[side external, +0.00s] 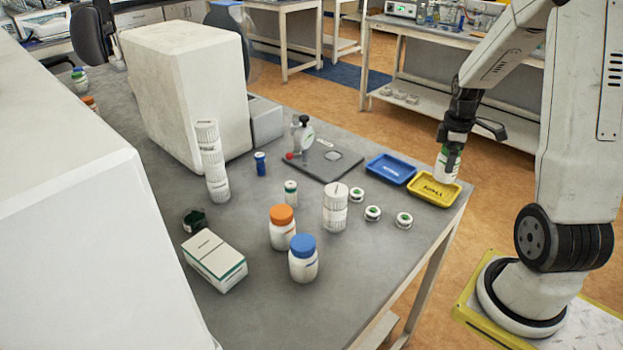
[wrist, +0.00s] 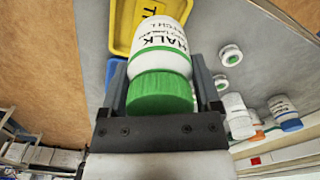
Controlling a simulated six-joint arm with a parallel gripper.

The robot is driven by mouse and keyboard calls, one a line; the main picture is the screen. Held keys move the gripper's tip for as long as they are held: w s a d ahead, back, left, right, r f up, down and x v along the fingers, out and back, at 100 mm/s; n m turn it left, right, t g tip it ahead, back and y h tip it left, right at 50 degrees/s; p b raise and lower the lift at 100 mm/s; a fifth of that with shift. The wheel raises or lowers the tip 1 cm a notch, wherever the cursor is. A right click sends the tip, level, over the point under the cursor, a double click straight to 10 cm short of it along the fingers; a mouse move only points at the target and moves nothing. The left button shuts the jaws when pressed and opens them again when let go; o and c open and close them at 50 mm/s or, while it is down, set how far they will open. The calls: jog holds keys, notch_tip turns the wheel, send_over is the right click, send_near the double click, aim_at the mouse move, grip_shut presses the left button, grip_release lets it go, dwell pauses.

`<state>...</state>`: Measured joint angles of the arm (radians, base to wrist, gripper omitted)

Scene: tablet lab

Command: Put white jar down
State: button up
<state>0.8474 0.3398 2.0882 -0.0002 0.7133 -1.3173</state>
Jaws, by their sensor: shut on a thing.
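The white jar (wrist: 163,45) has a green lid (wrist: 160,92) and a label with dark letters in the wrist view. My gripper (wrist: 163,88) is shut on it, with one finger on each side of the lid end. In the side view the jar (side external: 447,163) hangs under my gripper (side external: 451,150), over or at the yellow tray (side external: 420,195) near the table's right corner. I cannot tell whether the jar touches the tray. The yellow tray also shows behind the jar in the wrist view (wrist: 121,30).
A blue tray (side external: 390,169) lies left of the yellow one. Small round green-and-white pieces (side external: 404,220) lie in front. A gauge stand (side external: 322,160), an orange-capped jar (side external: 282,230), a blue-capped jar (side external: 303,262) and a white ribbed container (side external: 335,208) stand farther left.

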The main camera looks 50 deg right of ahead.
aim_at(443, 160)
jog(key=shift+w+d+f, duration=0.35)
jog(key=shift+w+f, duration=0.05)
jog(key=shift+f, duration=0.2)
jog(key=shift+w+d+f, duration=0.3)
jog(key=shift+w+f, duration=0.1)
jog(key=shift+f, duration=0.2)
jog(key=shift+w+d+f, duration=0.15)
jog(key=shift+w+f, duration=0.05)
jog(key=shift+f, duration=1.6)
jog(key=shift+f, duration=0.15)
jog(key=o, duration=1.1)
jog(key=shift+o, duration=0.2)
jog(key=shift+r, duration=6.15)
